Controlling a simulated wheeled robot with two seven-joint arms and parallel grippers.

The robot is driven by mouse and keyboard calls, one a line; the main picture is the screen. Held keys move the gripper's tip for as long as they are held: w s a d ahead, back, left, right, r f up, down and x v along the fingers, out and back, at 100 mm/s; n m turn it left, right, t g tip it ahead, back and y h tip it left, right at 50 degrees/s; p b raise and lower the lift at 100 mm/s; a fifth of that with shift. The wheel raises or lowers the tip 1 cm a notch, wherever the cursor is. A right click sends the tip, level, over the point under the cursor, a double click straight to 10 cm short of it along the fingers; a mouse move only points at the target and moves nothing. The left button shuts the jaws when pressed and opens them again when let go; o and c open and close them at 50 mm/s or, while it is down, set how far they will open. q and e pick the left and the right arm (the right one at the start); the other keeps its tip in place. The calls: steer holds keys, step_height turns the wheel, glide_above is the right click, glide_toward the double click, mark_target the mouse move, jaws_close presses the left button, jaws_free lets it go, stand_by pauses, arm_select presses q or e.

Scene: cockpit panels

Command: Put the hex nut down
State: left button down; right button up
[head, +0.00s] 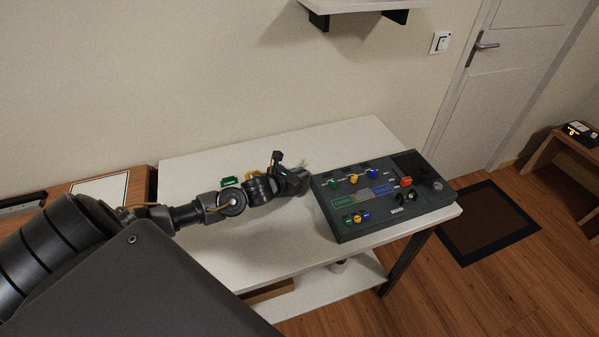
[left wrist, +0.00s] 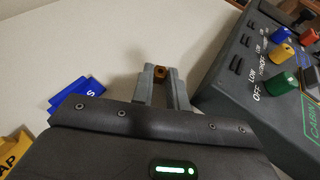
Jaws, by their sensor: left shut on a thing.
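The hex nut (left wrist: 160,73) is a small brown-orange piece with a hole, seen in the left wrist view between my fingertips. My left gripper (left wrist: 161,75) is shut on it. In the head view my left gripper (head: 304,174) is over the white table, just left of the dark control panel (head: 345,222). The nut cannot be made out in the head view. I cannot tell from these frames whether the nut touches the table. My right gripper is not in view.
The panel (left wrist: 245,95) with coloured knobs stands close on the right. The table (head: 290,140) is clear behind the gripper.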

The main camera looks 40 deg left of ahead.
arm_select(q)
steer(key=shift+f, duration=0.15)
steer(key=c, duration=1.4)
jaws_free()
steer(key=shift+r, duration=0.25)
steer(key=b+v, duration=0.1)
steer(key=v, duration=0.9)
steer(key=shift+s+f+b, duration=0.1)
steer(key=shift+s+b, duration=0.2)
steer(key=shift+b, duration=0.05)
steer(key=shift+s+r, duration=0.25)
steer(key=shift+s, duration=0.3)
steer(key=shift+s+r, duration=0.1)
steer(key=shift+r, duration=0.05)
